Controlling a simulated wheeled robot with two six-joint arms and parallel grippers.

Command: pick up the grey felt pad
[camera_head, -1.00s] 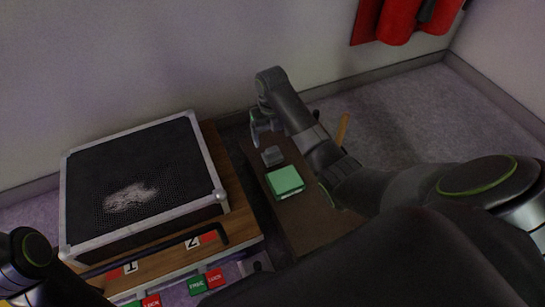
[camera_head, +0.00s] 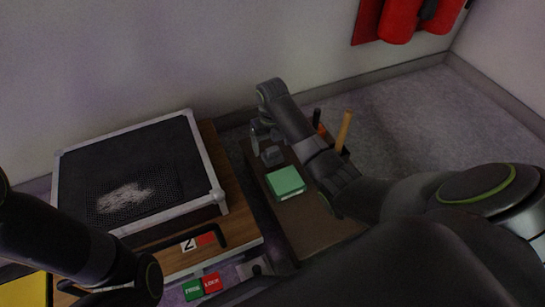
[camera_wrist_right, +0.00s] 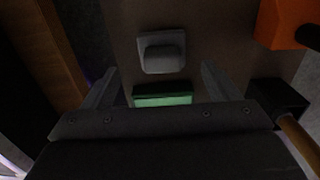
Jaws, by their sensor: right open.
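The grey felt pad (camera_head: 271,155) is a small grey block on the brown board, just behind the green block (camera_head: 286,182). It also shows in the right wrist view (camera_wrist_right: 162,52), upper middle, with a raised part on it. My right gripper (camera_head: 262,135) is over the far end of the board, close to the pad. In the right wrist view its fingers (camera_wrist_right: 160,82) are spread and empty, and the pad lies beyond the gap between them. My left arm comes in at the lower left; its gripper does not show.
The brown board (camera_head: 312,228) has free room at its near end. An orange-handled tool (camera_head: 344,130) stands by its right edge.

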